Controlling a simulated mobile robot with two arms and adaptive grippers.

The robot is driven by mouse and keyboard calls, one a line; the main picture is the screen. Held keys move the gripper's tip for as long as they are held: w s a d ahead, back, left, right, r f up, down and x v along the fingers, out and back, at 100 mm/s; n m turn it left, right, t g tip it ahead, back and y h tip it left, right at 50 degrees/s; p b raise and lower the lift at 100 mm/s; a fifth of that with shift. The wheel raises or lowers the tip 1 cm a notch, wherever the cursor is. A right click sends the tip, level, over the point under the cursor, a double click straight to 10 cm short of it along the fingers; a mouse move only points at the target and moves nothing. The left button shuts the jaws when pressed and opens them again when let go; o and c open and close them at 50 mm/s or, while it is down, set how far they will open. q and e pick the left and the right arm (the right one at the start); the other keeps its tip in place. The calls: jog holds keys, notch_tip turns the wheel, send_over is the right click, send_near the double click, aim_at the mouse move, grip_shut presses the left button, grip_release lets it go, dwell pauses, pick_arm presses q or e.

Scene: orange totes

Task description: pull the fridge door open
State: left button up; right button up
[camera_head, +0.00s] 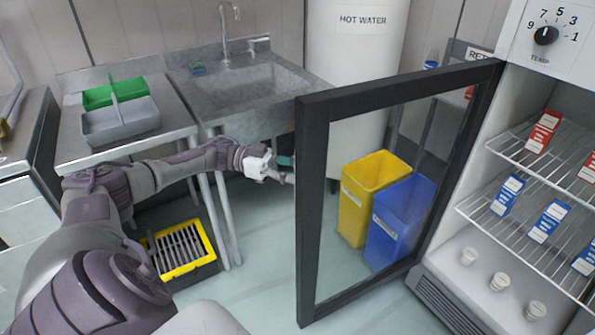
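The fridge door (313,210) is a glass panel in a black frame. It stands swung wide open from the fridge (470,268) at the right, so the shelves show. My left gripper (284,168) is just left of the door's free edge, at about mid-height. Its fingers point at the door frame and are small in view, so I cannot tell whether they touch it or are open or shut. No door handle can be made out. My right gripper is not in view.
Yellow (354,200) and blue (400,215) bins show through the door glass. A steel sink (235,95) and a counter with green (112,95) and grey (118,128) trays stand at the back left. A yellow-rimmed crate (180,268) sits on the floor.

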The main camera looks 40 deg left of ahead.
pick_arm(q)
jog(key=v, duration=1.2)
dwell(0.5)
